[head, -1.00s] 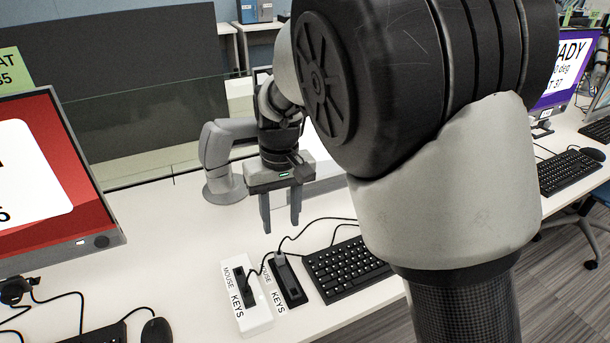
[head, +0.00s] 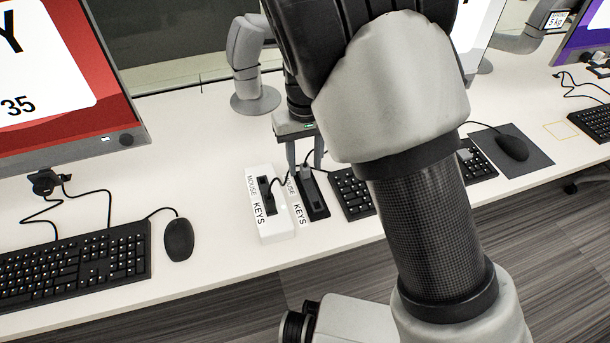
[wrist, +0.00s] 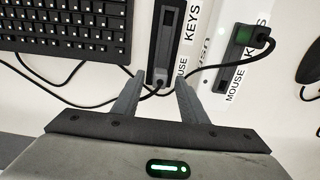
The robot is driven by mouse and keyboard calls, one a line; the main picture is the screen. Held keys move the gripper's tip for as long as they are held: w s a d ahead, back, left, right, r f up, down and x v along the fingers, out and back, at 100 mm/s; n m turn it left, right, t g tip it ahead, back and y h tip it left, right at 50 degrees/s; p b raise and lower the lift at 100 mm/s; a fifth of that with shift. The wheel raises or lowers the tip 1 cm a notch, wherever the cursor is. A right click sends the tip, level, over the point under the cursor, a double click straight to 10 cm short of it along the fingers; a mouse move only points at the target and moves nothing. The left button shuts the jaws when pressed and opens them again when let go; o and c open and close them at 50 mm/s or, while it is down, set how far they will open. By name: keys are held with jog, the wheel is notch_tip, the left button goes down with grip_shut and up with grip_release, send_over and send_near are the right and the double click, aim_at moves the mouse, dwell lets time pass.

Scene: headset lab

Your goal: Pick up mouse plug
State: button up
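A grey mouse plug (wrist: 158,77) sits at the MOUSE end of the black dock (wrist: 169,35), with a cable at it. In the head view the black dock (head: 316,203) lies beside the white dock (head: 277,229), and the plug (head: 305,174) shows at its far end. My gripper (wrist: 155,84) is open in the wrist view, with one finger on each side of the plug; contact is not clear. In the head view my gripper (head: 305,165) points down at the dock's far end. A second, black plug (wrist: 261,38) is in the white dock near a green light.
A keyboard (head: 354,192) lies close right of the docks, partly hidden by my arm. A mouse (head: 179,239) and another keyboard (head: 85,268) lie to the left. Loose cables cross the table near my fingers. Another mouse (head: 513,147) rests on a dark mat.

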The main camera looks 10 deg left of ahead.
aim_at(305, 166)
jog(key=shift+f, duration=0.95)
grip_shut()
jog(key=shift+r, duration=0.1)
notch_tip(305, 166, up, 13)
jog(key=p, duration=0.5)
jog(key=s+a+p, duration=0.3)
jog(key=s+a, duration=0.3)
jog(key=a, duration=0.2)
jog(key=shift+a, duration=0.35)
